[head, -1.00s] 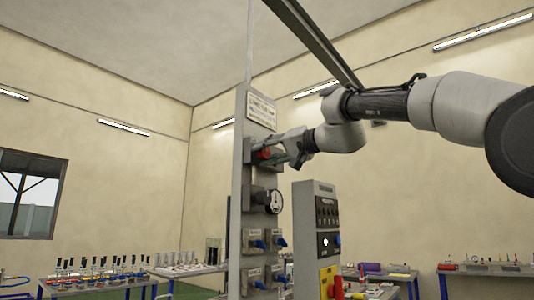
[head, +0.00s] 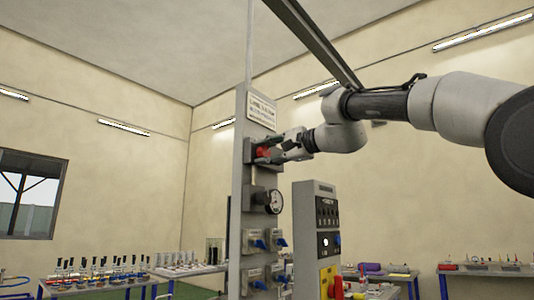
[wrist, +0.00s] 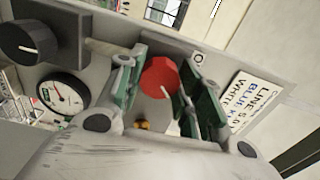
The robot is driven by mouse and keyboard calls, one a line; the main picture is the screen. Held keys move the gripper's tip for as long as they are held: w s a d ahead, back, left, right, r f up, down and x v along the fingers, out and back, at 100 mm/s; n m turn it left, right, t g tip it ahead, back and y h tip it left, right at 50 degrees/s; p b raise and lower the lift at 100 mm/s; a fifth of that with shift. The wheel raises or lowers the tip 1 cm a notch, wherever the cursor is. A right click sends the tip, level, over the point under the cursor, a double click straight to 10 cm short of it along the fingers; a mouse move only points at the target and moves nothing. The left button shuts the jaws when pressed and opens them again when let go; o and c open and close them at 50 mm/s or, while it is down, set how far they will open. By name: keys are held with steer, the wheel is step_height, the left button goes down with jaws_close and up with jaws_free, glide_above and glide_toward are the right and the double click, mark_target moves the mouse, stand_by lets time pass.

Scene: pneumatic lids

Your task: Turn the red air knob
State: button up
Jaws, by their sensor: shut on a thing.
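The red air knob (head: 263,153) is near the top of the upright grey panel (head: 240,200), below a printed white sign. My gripper (head: 268,151) reaches it from the right. In the wrist view the round red knob (wrist: 158,77) sits between the two green-padded fingers of my gripper (wrist: 163,84), which is shut on it. A white pointer line on the knob's face slants to the lower right in that view. The contact of the pads with the knob's sides is partly hidden.
A round gauge (head: 272,201) is below the knob; it also shows in the wrist view (wrist: 62,97), beside a black knob (wrist: 30,42). Blue-handled valves (head: 258,243) are lower on the panel. A grey control box (head: 307,215) stands to the right. Benches with parts line the walls.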

stand_by(0.4)
steer(key=shift+f, duration=0.1)
steer(key=o, duration=1)
steer(key=shift+d, duration=0.1)
steer(key=v, duration=1.2)
